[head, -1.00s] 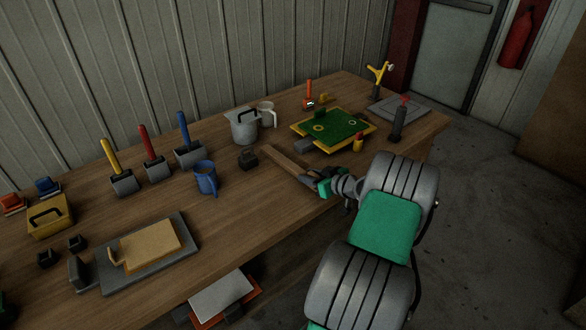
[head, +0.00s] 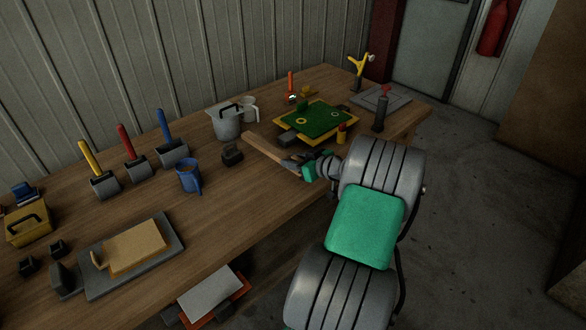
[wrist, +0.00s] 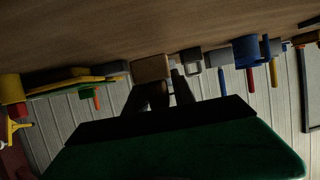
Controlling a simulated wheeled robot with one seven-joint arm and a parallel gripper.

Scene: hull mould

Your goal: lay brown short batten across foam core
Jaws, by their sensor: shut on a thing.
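My gripper (head: 302,166) is shut on the near end of the brown batten (head: 266,147), a plain wooden strip. The batten sticks out from the jaws toward the back left, seemingly raised over the table. In the wrist view the batten (wrist: 152,67) shows nearly end-on between the dark fingers. A tan slab (head: 135,249), which looks like the foam core, lies on a grey board (head: 172,262) at the front left, well away from my gripper. A small light handle-like piece stands at its left edge.
Near the batten are a dark block (head: 232,154), a grey pot (head: 227,124), a blue mug (head: 189,177) and a green-topped yellow board (head: 315,119). Several coloured-handled tools stand along the back left. The wooden table (head: 215,228) is bare between the mug and its front edge.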

